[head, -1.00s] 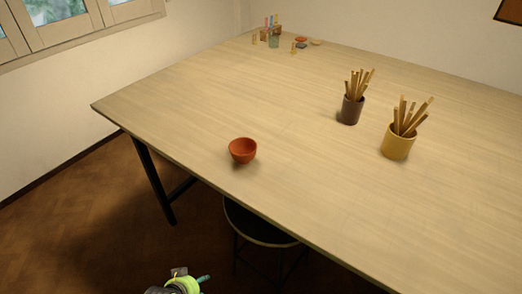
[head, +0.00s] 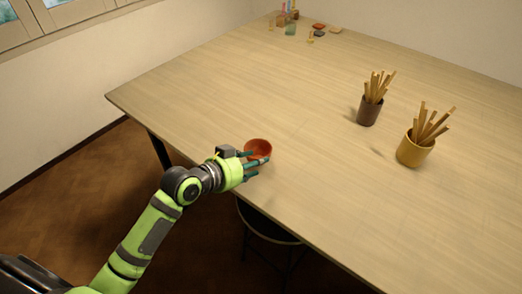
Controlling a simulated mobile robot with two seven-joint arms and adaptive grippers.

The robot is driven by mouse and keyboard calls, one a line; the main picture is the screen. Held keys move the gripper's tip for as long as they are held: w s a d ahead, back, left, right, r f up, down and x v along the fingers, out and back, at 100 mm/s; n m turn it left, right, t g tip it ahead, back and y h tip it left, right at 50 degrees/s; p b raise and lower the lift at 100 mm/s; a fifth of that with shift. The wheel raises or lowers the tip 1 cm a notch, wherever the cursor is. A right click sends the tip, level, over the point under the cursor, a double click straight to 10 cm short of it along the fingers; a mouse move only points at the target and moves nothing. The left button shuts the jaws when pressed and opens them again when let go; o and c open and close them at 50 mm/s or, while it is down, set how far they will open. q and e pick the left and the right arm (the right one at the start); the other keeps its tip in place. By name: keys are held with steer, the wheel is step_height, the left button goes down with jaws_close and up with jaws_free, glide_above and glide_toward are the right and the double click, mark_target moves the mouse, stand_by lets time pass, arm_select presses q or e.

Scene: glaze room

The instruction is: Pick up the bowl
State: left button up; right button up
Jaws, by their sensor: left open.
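The bowl (head: 259,146) is small and orange-red and stands upright near the front edge of the wooden table (head: 215,88). My left gripper (head: 257,164) reaches in from the lower left, over the table edge. Its teal fingers are open at the near side of the bowl and overlap its lower front in the view. I cannot tell whether they touch it. Part of the bowl's near side is hidden behind the fingers. My right gripper is not in view.
A dark cup (head: 368,112) and a yellow cup (head: 412,152), both full of wooden sticks, stand to the right. Small bottles and dishes (head: 291,29) sit at the far corner. A stool (head: 268,226) is under the front edge.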

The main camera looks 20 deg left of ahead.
mark_target(258, 154)
arm_select(q)
steer(key=shift+p+x, duration=0.65)
steer(key=shift+x, duration=0.5)
steer(key=shift+w+d+f, duration=0.1)
steer(key=shift+w+f, duration=0.2)
steer(key=shift+w, duration=0.2)
steer(key=shift+w+d+f, duration=0.1)
steer(key=shift+w+f, duration=0.2)
steer(key=shift+w, duration=0.2)
steer(key=shift+w+d+f, duration=0.15)
jaws_close()
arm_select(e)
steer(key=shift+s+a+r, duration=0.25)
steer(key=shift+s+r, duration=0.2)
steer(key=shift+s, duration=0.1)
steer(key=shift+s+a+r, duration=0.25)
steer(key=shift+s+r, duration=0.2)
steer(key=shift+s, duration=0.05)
